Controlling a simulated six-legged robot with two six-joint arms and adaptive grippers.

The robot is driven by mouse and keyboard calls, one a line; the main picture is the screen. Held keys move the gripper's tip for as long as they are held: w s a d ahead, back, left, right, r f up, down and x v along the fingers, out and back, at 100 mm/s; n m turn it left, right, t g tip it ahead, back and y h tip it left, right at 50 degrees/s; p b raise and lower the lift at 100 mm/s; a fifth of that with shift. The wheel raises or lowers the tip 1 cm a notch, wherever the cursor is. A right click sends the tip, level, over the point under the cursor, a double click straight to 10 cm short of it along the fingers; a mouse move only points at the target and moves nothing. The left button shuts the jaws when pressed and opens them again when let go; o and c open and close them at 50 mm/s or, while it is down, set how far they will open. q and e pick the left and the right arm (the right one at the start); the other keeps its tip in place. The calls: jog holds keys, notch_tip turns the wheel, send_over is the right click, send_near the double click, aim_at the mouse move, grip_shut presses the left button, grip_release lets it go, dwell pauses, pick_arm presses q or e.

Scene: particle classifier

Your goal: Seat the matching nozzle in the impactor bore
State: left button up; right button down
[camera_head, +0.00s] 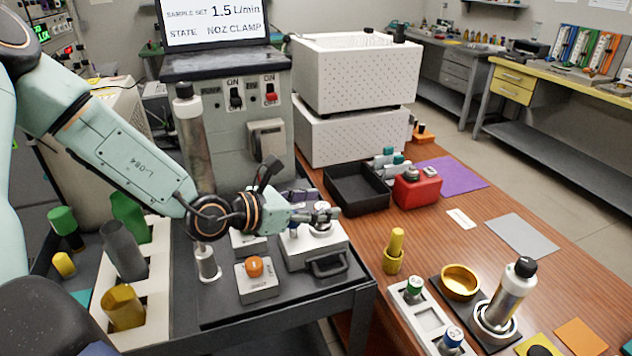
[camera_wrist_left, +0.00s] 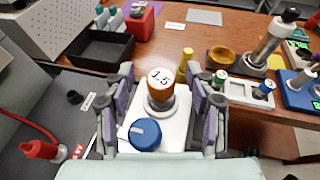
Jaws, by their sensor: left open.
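The display (camera_head: 213,20) reads "SAMPLE SET 1.5 L/min" and "STATE NOZ CLAMP". A nozzle with a white top marked 1.5 and an orange-brown body (camera_wrist_left: 161,96) stands upright at the white impactor block (camera_wrist_left: 178,128); how deep it sits is hidden. The block also shows in the head view (camera_head: 302,256). My left gripper (camera_wrist_left: 162,82) is open, with its fingers on either side of the nozzle and gaps visible between. In the head view the left gripper (camera_head: 318,215) is above the block. A blue knob (camera_wrist_left: 145,133) is on the near side. My right gripper is out of view.
A white rack (camera_head: 428,318) holds green-topped (camera_head: 414,285) and blue-topped (camera_head: 452,336) nozzles. A brass bowl (camera_head: 460,281) and a black-capped cylinder (camera_head: 512,290) stand beside it. A black tray (camera_head: 357,188) lies behind. A box with an orange button (camera_head: 255,266) is left of the block.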

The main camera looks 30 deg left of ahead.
aim_at(315, 225)
pick_arm(q)
jog(key=shift+r, duration=4.4)
jog(key=shift+s, duration=0.1)
